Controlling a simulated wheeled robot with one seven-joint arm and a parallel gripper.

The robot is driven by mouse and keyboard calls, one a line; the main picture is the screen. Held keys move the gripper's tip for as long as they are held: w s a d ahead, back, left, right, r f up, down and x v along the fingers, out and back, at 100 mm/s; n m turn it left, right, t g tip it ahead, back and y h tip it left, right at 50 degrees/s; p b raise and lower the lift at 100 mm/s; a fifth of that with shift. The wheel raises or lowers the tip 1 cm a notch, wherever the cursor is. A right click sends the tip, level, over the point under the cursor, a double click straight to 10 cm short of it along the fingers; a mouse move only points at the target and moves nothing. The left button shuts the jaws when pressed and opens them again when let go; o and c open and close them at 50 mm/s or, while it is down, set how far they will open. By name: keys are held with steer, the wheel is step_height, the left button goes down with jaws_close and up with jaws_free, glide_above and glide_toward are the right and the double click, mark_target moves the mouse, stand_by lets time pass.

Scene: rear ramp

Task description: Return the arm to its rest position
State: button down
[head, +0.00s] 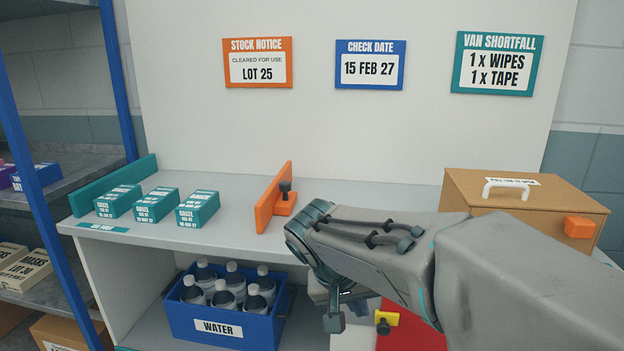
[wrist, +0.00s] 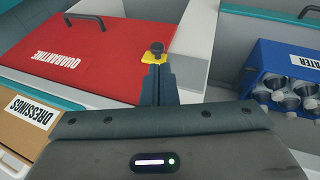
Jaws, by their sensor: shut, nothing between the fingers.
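My arm reaches in from the right in the head view. My gripper (head: 334,322) hangs pointing down in front of the shelf unit, right of the blue water crate. In the wrist view my gripper (wrist: 156,82) has its two dark fingers together with nothing between them. Just beyond the fingertips in that view is a yellow latch (wrist: 149,58) with a dark knob, at the edge of a red lid marked QUARANTINE (wrist: 70,62). I cannot tell whether the fingers touch the latch. In the head view my arm partly hides the red lid (head: 415,340).
The blue WATER crate (head: 190,325) holds several bottles. Three GAUZE boxes (head: 157,207) and an orange divider (head: 270,200) stand on the shelf (head: 240,241). A cardboard box (head: 470,190) with a white handle stands right, behind my arm. A DRESSINGS box (wrist: 60,125) lies near my gripper.

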steer(key=s+d+r+y+p, duration=0.2)
steer(key=s+d+r+p, duration=0.1)
steer(key=s+r+p, duration=0.3)
steer(key=s+d+r+y+p, duration=0.2)
steer(key=s+r+p, duration=0.4)
steer(key=p, duration=0.4)
steer(key=shift+d+r+n+p, duration=0.25)
steer(key=shift+d+n+p, duration=0.05)
steer(key=shift+d, duration=0.45)
steer(key=shift+d, duration=0.15)
